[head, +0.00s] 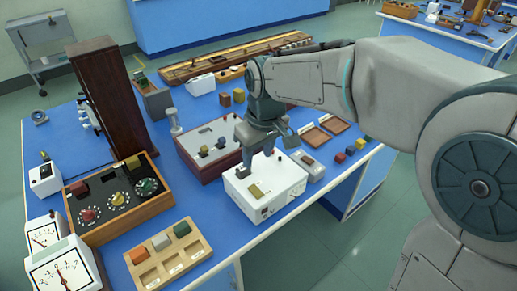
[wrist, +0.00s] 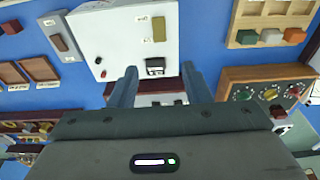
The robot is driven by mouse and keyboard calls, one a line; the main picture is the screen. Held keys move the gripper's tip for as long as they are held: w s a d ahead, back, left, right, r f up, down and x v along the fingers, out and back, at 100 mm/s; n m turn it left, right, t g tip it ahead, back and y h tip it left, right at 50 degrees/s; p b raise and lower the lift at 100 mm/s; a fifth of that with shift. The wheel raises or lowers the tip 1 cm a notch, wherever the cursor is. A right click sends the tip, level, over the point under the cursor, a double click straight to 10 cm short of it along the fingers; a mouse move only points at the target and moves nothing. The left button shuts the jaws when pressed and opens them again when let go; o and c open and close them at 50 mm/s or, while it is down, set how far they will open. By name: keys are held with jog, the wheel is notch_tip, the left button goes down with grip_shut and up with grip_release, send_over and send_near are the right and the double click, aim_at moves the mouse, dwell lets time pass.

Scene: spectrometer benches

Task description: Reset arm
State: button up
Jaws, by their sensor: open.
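My gripper (head: 259,160) hangs from my arm over the blue bench, at the back edge of a white box instrument (head: 285,188). In the wrist view my gripper (wrist: 158,82) has its two fingers apart with nothing held between them. The white box also shows in the wrist view (wrist: 100,40), beyond the fingertips, with a small black switch on its face. I cannot tell whether a fingertip touches the box.
A dark red-sided box (head: 190,150) stands behind the white box. A wooden tray with coloured blocks (head: 150,277) and a wooden dial box (head: 75,225) stand left. Small cubes (head: 350,150) and brown trays (head: 314,137) lie right. A tall dark wooden cabinet (head: 110,95) rises at the left.

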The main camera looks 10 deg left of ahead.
jog(key=shift+r, duration=0.55)
jog(key=s+d+f+m, duration=0.1)
jog(key=s+d+m, duration=0.2)
jog(key=d, duration=0.5)
jog(key=s+d+f+m+t+h, duration=0.1)
jog(key=s+d+m, duration=0.2)
jog(key=s+d, duration=0.2)
jog(key=s+d+f+m, duration=0.1)
jog(key=s+d+m, duration=0.3)
jog(key=d, duration=0.7)
jog(key=shift+s+d+f+t, duration=0.15)
jog(key=shift+s+d+t, duration=0.15)
jog(key=shift+d, duration=0.1)
jog(key=shift+w, duration=0.1)
jog(key=shift+c, duration=0.8)
jog(key=shift+a, duration=0.1)
